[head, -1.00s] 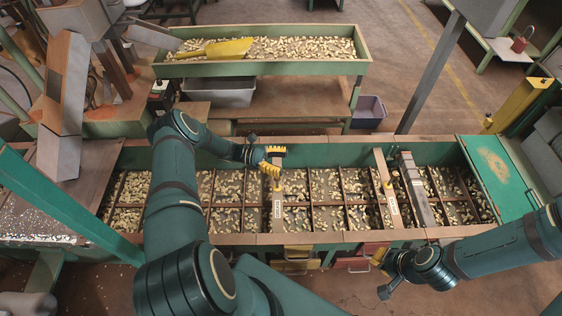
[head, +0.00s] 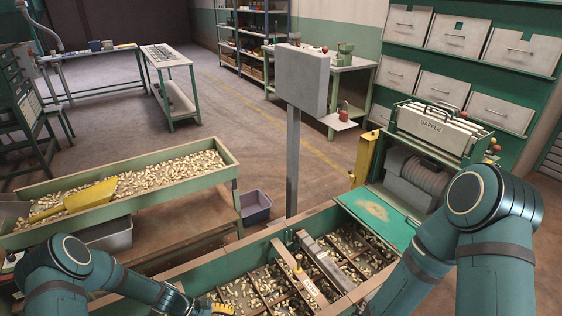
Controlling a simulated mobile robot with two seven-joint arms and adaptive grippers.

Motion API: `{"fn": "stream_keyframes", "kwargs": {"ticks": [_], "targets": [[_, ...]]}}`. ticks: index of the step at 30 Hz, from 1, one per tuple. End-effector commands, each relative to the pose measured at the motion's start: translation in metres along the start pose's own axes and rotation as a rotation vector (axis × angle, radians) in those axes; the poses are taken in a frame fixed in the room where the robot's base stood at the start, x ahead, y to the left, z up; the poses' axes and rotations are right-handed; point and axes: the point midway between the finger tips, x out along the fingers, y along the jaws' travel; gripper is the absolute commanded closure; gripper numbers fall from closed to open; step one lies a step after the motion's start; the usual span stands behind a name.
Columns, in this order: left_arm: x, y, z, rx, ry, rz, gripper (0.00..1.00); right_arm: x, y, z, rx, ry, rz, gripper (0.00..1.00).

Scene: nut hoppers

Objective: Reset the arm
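My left arm (head: 75,270) comes in at the lower left. Its gripper (head: 220,308), with yellow finger pads, sits at the bottom edge of the head view, over or beside the near end of the sorting trough (head: 258,258). The picture edge cuts it off, so I cannot tell whether it is open or holds anything. My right arm (head: 480,200) is bent at the lower right, its elbow raised, and a link runs down to the left past the trough's right end. The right gripper is below the picture.
The trough's compartments hold nuts; a labelled wooden divider (head: 310,285) and a grey bar (head: 328,262) cross it. A green lid plate (head: 378,212), a machine with a "BAFFLE" rack (head: 430,128) and a grey post (head: 293,160) stand near. A nut bin (head: 235,165) with a yellow scoop (head: 90,196) is left.

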Motion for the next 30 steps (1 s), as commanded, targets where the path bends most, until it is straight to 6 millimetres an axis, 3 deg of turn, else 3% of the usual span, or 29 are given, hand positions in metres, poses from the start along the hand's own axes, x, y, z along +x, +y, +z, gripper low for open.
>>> {"fn": "stream_keyframes", "kwargs": {"ticks": [6, 18, 24, 30], "targets": [[0.023, -0.035, 0.035, 0.339, 0.257, -0.187, 0.42, 0.0, 0.0, 0.0, 0.0, 0.0, 0.0, 1.0], [0.021, -0.068, 0.107, 1.012, 0.562, -0.317, 0.42, 0.0, 0.0, 0.0, 0.0, 0.0, 0.0, 1.0], [0.018, -0.072, 0.125, 1.146, 0.605, -0.312, 0.42, 0.0, 0.0, 0.0, 0.0, 0.0, 0.0, 1.0], [0.018, -0.072, 0.126, 1.152, 0.607, -0.311, 0.42, 0.0, 0.0, 0.0, 0.0, 0.0, 0.0, 1.0]]}}
